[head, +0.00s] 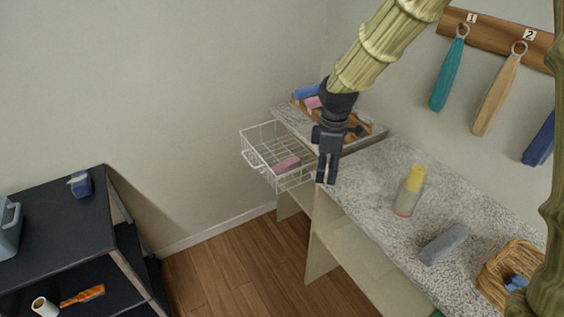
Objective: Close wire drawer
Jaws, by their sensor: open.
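The white wire drawer (262,146) stands pulled out from under the stone-topped shelf at the back of the head view. It has a wire handle (252,159) on its left front side, and a pink folded cloth (287,165) lies inside it. My gripper (327,181) hangs pointing down just right of the drawer, near the counter's left edge. Its fingers are a little apart and nothing shows between them. I cannot tell whether it touches the drawer. The drawer's right end is partly hidden by the gripper and the shelf.
A tray with blue and pink cloths (306,97) sits above the drawer. The counter (375,180) holds a yellow-capped bottle (409,191), a grey roll (443,244) and a wicker basket (495,283). A black shelf (50,230) stands at left. The wooden floor (235,270) between is clear.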

